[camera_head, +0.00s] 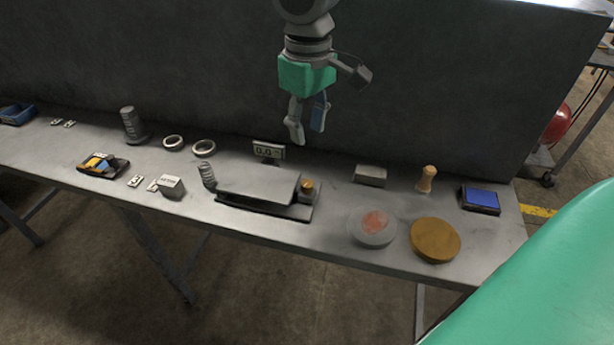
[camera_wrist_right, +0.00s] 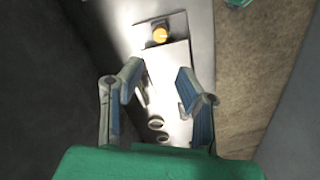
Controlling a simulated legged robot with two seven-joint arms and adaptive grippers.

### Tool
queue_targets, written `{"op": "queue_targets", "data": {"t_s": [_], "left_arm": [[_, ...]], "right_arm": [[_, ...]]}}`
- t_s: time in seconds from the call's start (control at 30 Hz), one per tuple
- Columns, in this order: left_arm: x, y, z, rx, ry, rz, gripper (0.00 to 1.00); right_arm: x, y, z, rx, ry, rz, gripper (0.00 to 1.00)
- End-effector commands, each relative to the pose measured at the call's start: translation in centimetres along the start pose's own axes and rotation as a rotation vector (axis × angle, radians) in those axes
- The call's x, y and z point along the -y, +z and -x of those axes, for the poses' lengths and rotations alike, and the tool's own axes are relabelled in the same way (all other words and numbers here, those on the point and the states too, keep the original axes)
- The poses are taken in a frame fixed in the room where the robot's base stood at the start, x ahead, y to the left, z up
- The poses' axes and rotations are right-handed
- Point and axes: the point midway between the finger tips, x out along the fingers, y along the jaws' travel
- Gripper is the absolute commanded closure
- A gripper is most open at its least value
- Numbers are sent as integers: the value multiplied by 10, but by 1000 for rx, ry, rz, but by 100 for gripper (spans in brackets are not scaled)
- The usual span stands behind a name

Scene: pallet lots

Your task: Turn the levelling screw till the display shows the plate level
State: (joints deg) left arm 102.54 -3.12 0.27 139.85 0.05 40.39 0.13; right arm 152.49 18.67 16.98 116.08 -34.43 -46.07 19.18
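The levelling plate (camera_head: 257,184) is a grey slab on a dark base in the middle of the bench. A brass levelling screw (camera_head: 307,187) stands at its right end; it also shows in the right wrist view (camera_wrist_right: 160,35). A small display (camera_head: 268,151) stands behind the plate and seems to read 0.0, though its small characters are hard to make out. My right gripper (camera_head: 308,133) hangs above and behind the display, clear of the screw. In the right wrist view its fingers (camera_wrist_right: 158,90) are apart with nothing gripped. My left gripper is out of view.
A coil spring (camera_head: 207,175) stands by the plate's left end. A grey block (camera_head: 370,175), a wooden peg (camera_head: 427,179), a round pinkish-topped disc (camera_head: 372,227) and a brown disc (camera_head: 435,240) are to the right. A dark wall rises behind the bench.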

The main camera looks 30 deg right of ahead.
Motion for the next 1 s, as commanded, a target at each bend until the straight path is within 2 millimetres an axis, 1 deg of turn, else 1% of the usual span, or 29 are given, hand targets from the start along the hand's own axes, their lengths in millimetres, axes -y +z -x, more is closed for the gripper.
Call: {"op": "queue_targets", "data": {"t_s": [0.07,0.17,0.5,0.63,0.8,1.0], "left_arm": [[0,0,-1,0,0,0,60],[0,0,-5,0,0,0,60],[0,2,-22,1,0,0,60],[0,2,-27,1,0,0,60],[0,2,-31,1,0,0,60],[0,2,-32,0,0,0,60]], "right_arm": [[0,1,-5,3,-1,-17,70],[0,1,-18,4,0,-15,70],[0,2,-91,5,-1,-13,70],[0,2,-113,4,-1,-13,70],[0,1,-132,3,0,-13,70],[0,1,-137,0,0,-13,70]]}}
